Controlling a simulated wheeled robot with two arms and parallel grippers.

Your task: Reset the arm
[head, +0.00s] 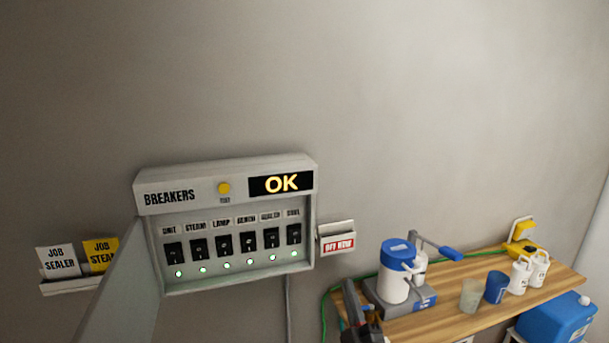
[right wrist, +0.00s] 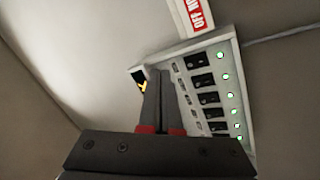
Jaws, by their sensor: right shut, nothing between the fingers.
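My right gripper (head: 350,292) shows at the bottom of the head view, in front of the bench's left end and right of the breaker box. Its fingers (right wrist: 158,85) are together and empty in the right wrist view. Behind them is the breaker box (right wrist: 168,56) with its row of black switches. In the head view the breaker box (head: 225,165) hangs on the wall, its screen (head: 281,184) reading OK. A yellow round button (head: 224,188) sits beside the screen. The lamps under the switches are mostly green; one looks reddish. My left gripper is out of view.
The box's door (head: 118,285) stands open to the left. Job cards (head: 58,260) sit in a wall holder. A card holder (head: 337,240) is right of the box. The wooden bench (head: 440,318) carries a blue-and-white device (head: 396,272), cups and bottles. The upper wall is clear.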

